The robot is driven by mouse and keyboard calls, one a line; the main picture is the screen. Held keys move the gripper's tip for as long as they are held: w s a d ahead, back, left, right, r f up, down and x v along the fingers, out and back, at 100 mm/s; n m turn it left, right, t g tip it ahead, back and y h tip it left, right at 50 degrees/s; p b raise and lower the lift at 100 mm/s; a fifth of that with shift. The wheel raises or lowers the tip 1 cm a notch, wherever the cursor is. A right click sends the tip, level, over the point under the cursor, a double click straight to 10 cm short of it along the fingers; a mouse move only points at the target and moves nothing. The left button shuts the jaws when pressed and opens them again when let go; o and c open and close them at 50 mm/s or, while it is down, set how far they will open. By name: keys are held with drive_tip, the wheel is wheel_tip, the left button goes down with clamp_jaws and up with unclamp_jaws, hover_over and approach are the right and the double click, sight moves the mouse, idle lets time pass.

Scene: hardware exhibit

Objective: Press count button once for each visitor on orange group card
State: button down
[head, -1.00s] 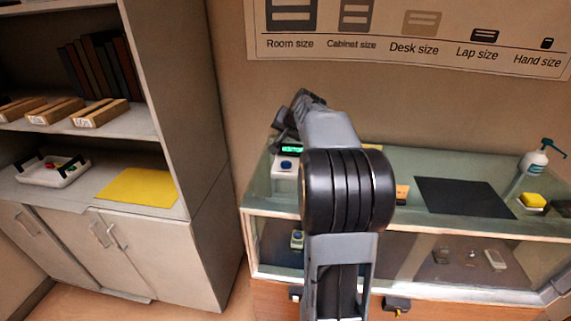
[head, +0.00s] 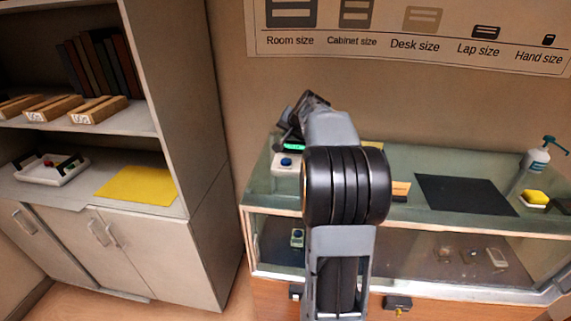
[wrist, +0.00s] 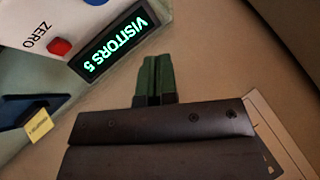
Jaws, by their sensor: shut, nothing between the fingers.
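The visitor counter is a white box (head: 283,171) on the left end of the glass case, with a blue button (head: 286,162) and a lit green display (head: 294,147). In the wrist view the display (wrist: 115,45) reads "VISITORS 5". A red button (wrist: 60,47) marked ZERO sits beside it, and the blue button (wrist: 95,2) is cut off at the top edge. My gripper (wrist: 155,78) is shut and empty, its green fingertips apart from the box, near the display end. An orange card (head: 401,189) stands right of my arm; its writing is too small to read.
A black mat (head: 466,195), a pump bottle (head: 538,158) and a yellow sponge (head: 535,197) are on the case's right. A shelf unit with a yellow sheet (head: 137,185) and a white tray (head: 50,170) stands at left. A small yellow label (wrist: 39,126) shows in the wrist view.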

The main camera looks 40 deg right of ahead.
sight(288, 160)
drive_tip(key=shift+f+b, duration=2.55)
drive_tip(key=shift+f, duration=0.95)
drive_tip(key=shift+f, duration=0.1)
drive_tip(key=shift+f+b, duration=0.35)
drive_tip(key=shift+b, duration=0.15)
drive_tip(key=shift+f+b, duration=0.45)
drive_tip(key=shift+r, duration=0.15)
drive_tip(key=shift+r+p, duration=0.65)
drive_tip(key=shift+r, duration=0.1)
drive_tip(key=shift+r+p, duration=1.95)
drive_tip(key=shift+r, duration=0.6)
